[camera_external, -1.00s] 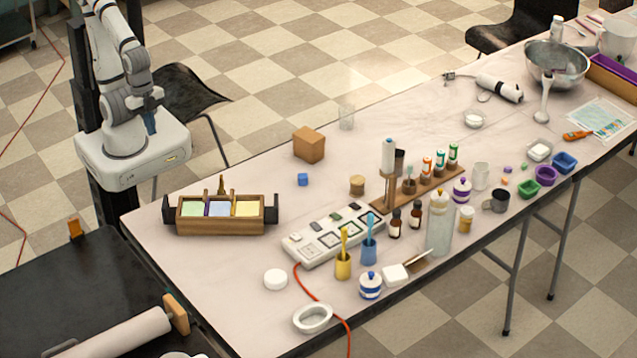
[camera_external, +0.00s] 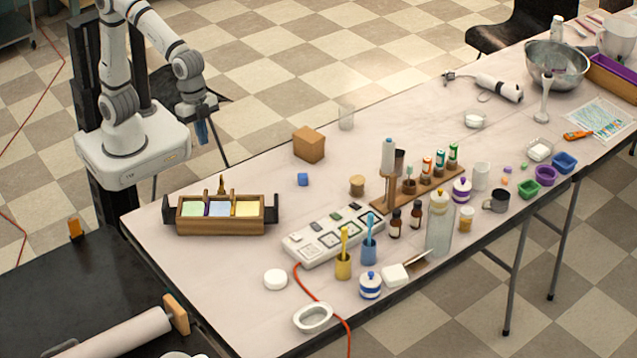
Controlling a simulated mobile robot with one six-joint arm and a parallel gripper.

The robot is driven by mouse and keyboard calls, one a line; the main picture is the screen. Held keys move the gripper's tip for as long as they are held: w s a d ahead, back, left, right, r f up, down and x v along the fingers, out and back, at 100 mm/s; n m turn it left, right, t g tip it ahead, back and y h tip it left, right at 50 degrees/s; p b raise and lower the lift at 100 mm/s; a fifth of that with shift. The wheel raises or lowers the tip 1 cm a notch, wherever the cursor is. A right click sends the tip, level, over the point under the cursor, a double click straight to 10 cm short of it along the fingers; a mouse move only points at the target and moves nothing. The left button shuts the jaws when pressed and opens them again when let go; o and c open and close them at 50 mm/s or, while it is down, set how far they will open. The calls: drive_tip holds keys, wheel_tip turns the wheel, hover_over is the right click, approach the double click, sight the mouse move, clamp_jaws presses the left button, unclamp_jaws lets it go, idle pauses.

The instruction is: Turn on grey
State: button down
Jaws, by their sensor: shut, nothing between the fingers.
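A white power strip (camera_external: 325,240) lies on the table left of centre, with several sockets and a row of small switches along its far edge. One switch (camera_external: 337,215) looks green and another (camera_external: 354,204) looks dark grey or black; others at the left end look pale. The exact switch colours are too small to tell surely. My gripper (camera_external: 202,134) hangs pointing down, shut and empty, beyond the table's far left edge, well above and behind the strip.
A wooden tray (camera_external: 220,226) with coloured compartments stands left of the strip. A yellow cup (camera_external: 343,266) and a blue cup (camera_external: 369,250) with brushes stand close in front. A wooden rack (camera_external: 400,200) with tall items stands to the right.

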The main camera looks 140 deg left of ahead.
drive_tip(key=w+a+f, duration=0.4)
drive_tip(key=w+a, duration=0.7)
drive_tip(key=w, duration=0.2)
hover_over(314, 223)
drive_tip(key=s, duration=0.2)
drive_tip(key=s+x, duration=0.1)
drive_tip(key=x, duration=0.6)
drive_tip(key=shift+s, duration=0.55)
drive_tip(key=x, duration=0.4)
drive_tip(key=p+x, duration=0.1)
drive_tip(key=x, duration=0.3)
drive_tip(key=s+p+x, duration=0.1)
drive_tip(key=x, duration=0.3)
drive_tip(key=shift+w+d+f, duration=0.1)
drive_tip(key=shift+f, duration=0.85)
